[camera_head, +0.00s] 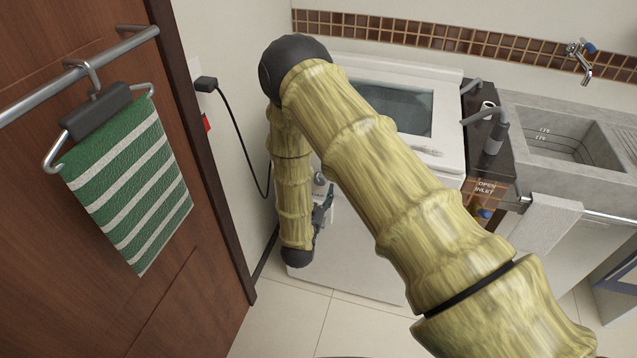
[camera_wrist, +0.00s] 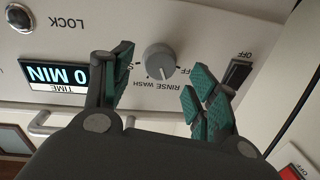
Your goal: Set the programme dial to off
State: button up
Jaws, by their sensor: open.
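The programme dial (camera_wrist: 160,62) is a round grey knob on the white front panel, seen upside down in the wrist view. Labels around it read RINSE, WASH and partly hidden words, one ending in "FF". In the head view my gripper (camera_head: 325,205) is beside the front of the white washer (camera_head: 365,255), mostly hidden by my arm.
A dark rocker switch (camera_wrist: 238,73) marked OFF, a display (camera_wrist: 60,76) reading 0 MIN and a LOCK button (camera_wrist: 20,17) share the panel. A cable (camera_head: 240,130) hangs on the left wall. A door with a striped towel (camera_head: 130,185) stands left; a sink (camera_head: 570,135) is right.

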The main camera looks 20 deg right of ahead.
aim_at(321, 179)
jog(key=shift+x, duration=1.4)
jog(key=c, duration=1.1)
